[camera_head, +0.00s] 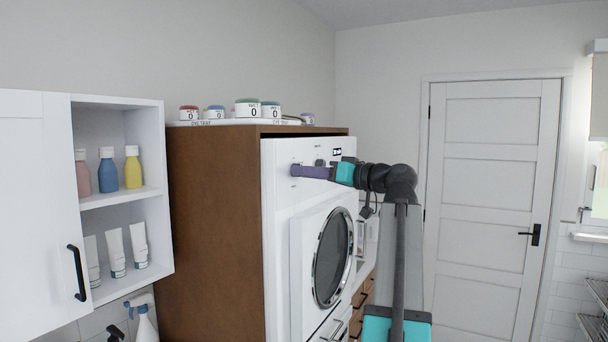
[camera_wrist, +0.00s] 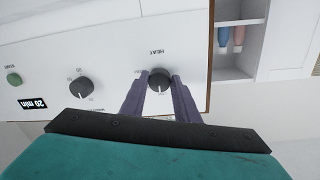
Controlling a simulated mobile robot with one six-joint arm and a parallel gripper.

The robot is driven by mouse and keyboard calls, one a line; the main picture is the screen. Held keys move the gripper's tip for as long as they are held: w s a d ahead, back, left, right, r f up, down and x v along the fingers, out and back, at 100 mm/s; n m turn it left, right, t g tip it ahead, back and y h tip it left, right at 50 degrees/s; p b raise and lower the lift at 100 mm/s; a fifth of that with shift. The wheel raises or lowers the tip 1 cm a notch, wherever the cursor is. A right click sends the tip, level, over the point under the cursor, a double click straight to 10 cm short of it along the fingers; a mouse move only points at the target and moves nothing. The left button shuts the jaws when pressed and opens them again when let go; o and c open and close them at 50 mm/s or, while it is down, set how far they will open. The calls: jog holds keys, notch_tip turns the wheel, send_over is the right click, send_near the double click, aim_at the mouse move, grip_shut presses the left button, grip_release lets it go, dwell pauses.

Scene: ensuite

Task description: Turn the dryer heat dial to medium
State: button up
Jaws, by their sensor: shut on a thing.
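The white dryer (camera_head: 281,234) stands in a brown wooden surround, its control panel facing right in the head view. In the wrist view the panel (camera_wrist: 60,50) appears upside down or rotated. The dark round heat dial (camera_wrist: 159,78), labelled HEAT, sits between the two purple fingers of my gripper (camera_wrist: 160,86). The fingers are shut on the dial's sides. A pale pointer mark shows on the dial; its exact setting cannot be read. In the head view my gripper (camera_head: 297,171) reaches the panel's near side, and its fingers hide the dial.
A second dark dial (camera_wrist: 81,87), a green button (camera_wrist: 14,79) and a "20 min" display (camera_wrist: 31,104) lie left on the panel. An open white cabinet (camera_head: 118,190) with bottles is left of the dryer. Jars (camera_head: 247,108) stand on top. A closed door (camera_head: 492,190) is at right.

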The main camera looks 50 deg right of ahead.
jog(key=m+p, duration=0.1)
jog(key=m, duration=0.2)
jog(key=m+p, duration=0.1)
jog(key=m, duration=0.3)
jog(key=m+p, duration=0.1)
jog(key=m, duration=0.3)
jog(key=shift+r+g, duration=0.3)
jog(key=shift+g, duration=0.1)
dwell(0.3)
jog(key=o, duration=1)
jog(key=shift+s, duration=0.1)
jog(key=shift+o, duration=0.2)
